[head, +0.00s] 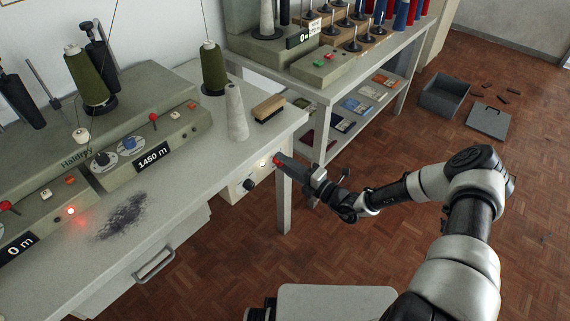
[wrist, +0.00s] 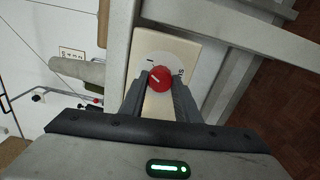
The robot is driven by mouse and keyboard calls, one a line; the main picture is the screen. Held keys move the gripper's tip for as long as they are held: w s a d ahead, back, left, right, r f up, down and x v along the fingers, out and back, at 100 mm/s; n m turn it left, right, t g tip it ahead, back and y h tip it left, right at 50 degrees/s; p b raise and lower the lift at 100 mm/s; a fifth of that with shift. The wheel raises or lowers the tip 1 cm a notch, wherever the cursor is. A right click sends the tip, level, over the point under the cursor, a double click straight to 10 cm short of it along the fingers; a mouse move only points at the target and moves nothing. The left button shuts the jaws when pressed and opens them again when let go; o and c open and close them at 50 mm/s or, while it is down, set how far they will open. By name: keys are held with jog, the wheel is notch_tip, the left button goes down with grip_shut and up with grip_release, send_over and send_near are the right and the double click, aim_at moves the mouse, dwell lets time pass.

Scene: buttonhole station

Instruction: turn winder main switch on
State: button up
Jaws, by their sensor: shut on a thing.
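The winder main switch is a red rotary knob (wrist: 160,78) on a round pale dial, fixed to a cream plate (wrist: 182,42). In the head view the red knob (head: 277,160) shows at the tip of my gripper (head: 281,162), on the side of the bench's right end. In the wrist view my gripper (wrist: 161,84) has one dark finger on each side of the knob and is shut on it. A pale line on the knob points to the upper left.
The winder bench (head: 190,165) carries thread cones, a brush (head: 268,108) and a lit red lamp (head: 71,211). A black knob (head: 249,184) is near the switch. A second table (head: 330,93) stands behind.

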jog(key=shift+m, duration=1.4)
jog(key=o, duration=1)
jog(key=shift+o, duration=0.2)
jog(key=p+v, duration=0.2)
jog(key=v, duration=1.5)
jog(key=shift+s+d, duration=0.2)
jog(key=shift+r, duration=0.1)
